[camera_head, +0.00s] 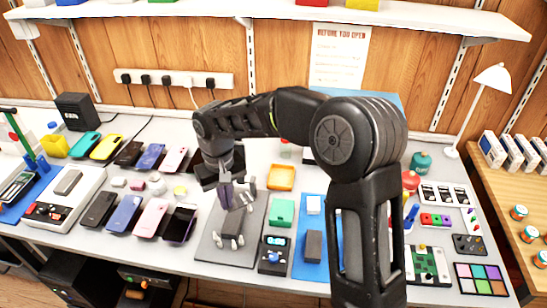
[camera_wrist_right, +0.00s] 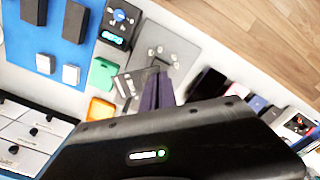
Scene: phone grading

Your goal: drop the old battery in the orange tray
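The orange tray (camera_head: 281,178) lies at the back right of the grey work mat (camera_head: 207,249); it also shows in the right wrist view (camera_wrist_right: 101,110). My right gripper (camera_head: 228,203) points down over the mat, left of the orange tray and apart from it. Its two dark purple fingers (camera_wrist_right: 157,92) are close together in the right wrist view. Whether anything thin is between them cannot be made out. I cannot pick out the old battery for certain. A dark device on the mat is partly hidden beneath the fingers. My left gripper is out of view.
A green tray (camera_head: 283,212) lies in front of the orange tray. A blue mat (camera_head: 305,270) with a dark block (camera_head: 314,245) is to the right. Several phones (camera_head: 150,217) stand left of the grey mat. My right arm hides part of the table's right side.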

